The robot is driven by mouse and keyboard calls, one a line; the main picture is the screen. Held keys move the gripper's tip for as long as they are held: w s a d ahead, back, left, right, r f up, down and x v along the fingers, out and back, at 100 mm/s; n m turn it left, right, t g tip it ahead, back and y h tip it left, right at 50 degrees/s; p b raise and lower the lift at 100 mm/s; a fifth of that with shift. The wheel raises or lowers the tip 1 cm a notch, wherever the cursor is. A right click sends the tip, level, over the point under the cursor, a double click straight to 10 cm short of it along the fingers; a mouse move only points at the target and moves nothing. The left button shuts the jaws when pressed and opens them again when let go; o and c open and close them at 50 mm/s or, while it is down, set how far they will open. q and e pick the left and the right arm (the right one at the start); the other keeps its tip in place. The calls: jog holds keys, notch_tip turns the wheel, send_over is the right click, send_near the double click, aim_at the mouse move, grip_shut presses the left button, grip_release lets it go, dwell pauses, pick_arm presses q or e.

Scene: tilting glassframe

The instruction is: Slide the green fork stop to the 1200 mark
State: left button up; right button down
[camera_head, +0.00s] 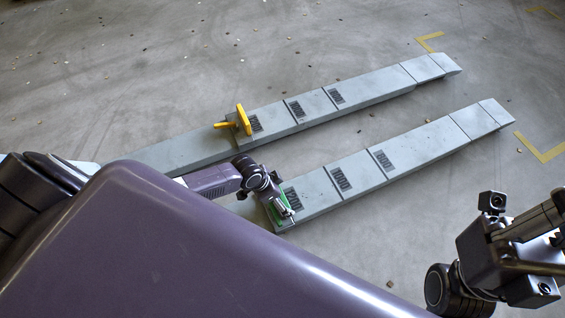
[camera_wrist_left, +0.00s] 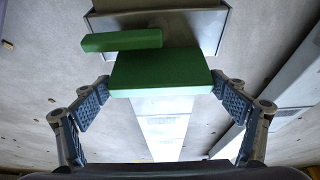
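The green fork stop (camera_head: 283,208) sits across the near grey fork (camera_head: 430,143), by the mark closest to me. In the left wrist view the stop (camera_wrist_left: 160,72) is a green block with a raised bar. My left gripper (camera_head: 286,206) is at the stop, its fingertips meeting both sides of the block. Three dark marks lie along the near fork: one beside the stop (camera_head: 292,198), a middle one (camera_head: 340,179) and a farther one (camera_head: 383,160). Their digits are too small to read surely. My right gripper (camera_head: 535,250) is at the lower right, fingertips partly cut off.
A yellow stop (camera_head: 241,120) with a handle stands on the far fork (camera_head: 375,85), which bears similar marks. Both forks run to the upper right. The near fork's top is clear beyond the green stop. Yellow corner lines (camera_head: 541,150) and small debris lie on the concrete floor.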

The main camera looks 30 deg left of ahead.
pick_arm(q)
jog(key=shift+o, duration=0.7)
jog(key=shift+r, duration=0.15)
jog(key=shift+s+a+r, duration=0.1)
jog(key=shift+a+r, duration=0.05)
jog(key=shift+r, duration=0.15)
jog(key=v, duration=1.1)
jog(key=shift+s, duration=0.1)
